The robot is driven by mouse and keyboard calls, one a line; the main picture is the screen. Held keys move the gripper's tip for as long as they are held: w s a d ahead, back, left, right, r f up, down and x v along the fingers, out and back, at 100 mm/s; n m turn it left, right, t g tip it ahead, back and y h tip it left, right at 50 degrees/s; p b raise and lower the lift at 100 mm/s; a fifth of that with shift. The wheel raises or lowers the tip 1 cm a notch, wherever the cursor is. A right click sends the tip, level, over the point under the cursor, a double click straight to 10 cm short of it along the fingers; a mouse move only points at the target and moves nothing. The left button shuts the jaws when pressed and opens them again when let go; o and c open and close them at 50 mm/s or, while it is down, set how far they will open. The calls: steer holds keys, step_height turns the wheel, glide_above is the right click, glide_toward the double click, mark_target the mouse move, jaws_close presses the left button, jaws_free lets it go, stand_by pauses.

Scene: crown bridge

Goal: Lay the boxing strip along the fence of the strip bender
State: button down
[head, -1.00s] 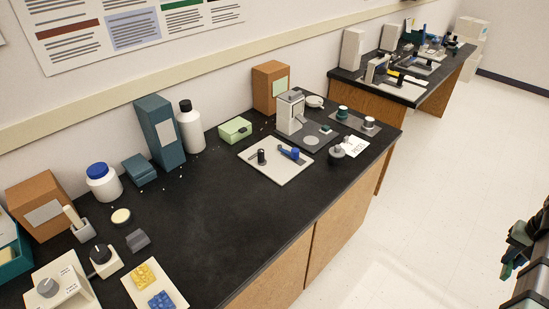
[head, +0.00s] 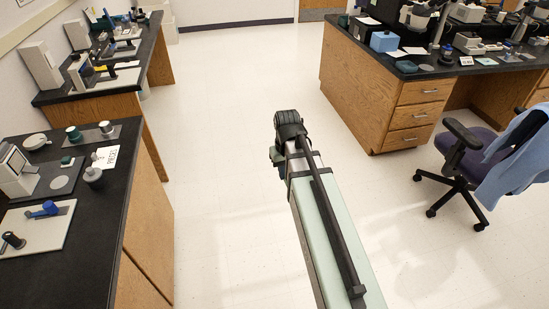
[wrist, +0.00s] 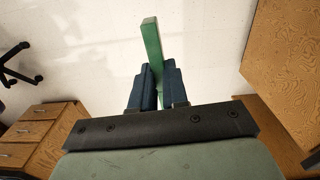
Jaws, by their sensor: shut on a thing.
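My gripper (wrist: 155,76) shows in the wrist view with its two dark blue fingers closed on a green strip, which I take as the boxing strip (wrist: 152,42). The strip sticks out past the fingertips, slightly tilted, over the pale floor. In the head view my arm reaches out over the open floor between the benches; the fingers and strip cannot be made out clearly there. On the far left bench stands a device with a dark upright part and a pale base (head: 82,72); I cannot tell whether it is the strip bender. No fence can be made out.
The near left bench (head: 85,235) holds a white tray (head: 55,232) with small tools and a grey-based device. A wooden drawer bench (head: 385,95) and a chair with a blue garment (head: 510,155) stand at right. The floor between is clear.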

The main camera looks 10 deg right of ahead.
steer(key=s+d+f, duration=0.3)
steer(key=w+a+r+m, duration=0.1)
steer(key=w+a+r, duration=0.1)
steer(key=w+a, duration=0.85)
steer(key=w+a+r, duration=0.2)
steer(key=w+a, duration=0.8)
steer(key=a, duration=0.2)
steer(key=w+a+r, duration=0.2)
steer(key=a+r, duration=0.1)
steer(key=a, duration=1.1)
steer(key=w+a+r, duration=0.1)
steer(key=a+r, duration=0.1)
steer(key=a, duration=1.2)
steer(key=w+a+r, duration=0.2)
steer(key=a+r, duration=0.1)
steer(key=a, duration=1.1)
steer(key=s+a, duration=2.4)
steer(key=s, duration=0.2)
steer(key=shift+s+f, duration=0.3)
steer(key=shift+f, duration=0.1)
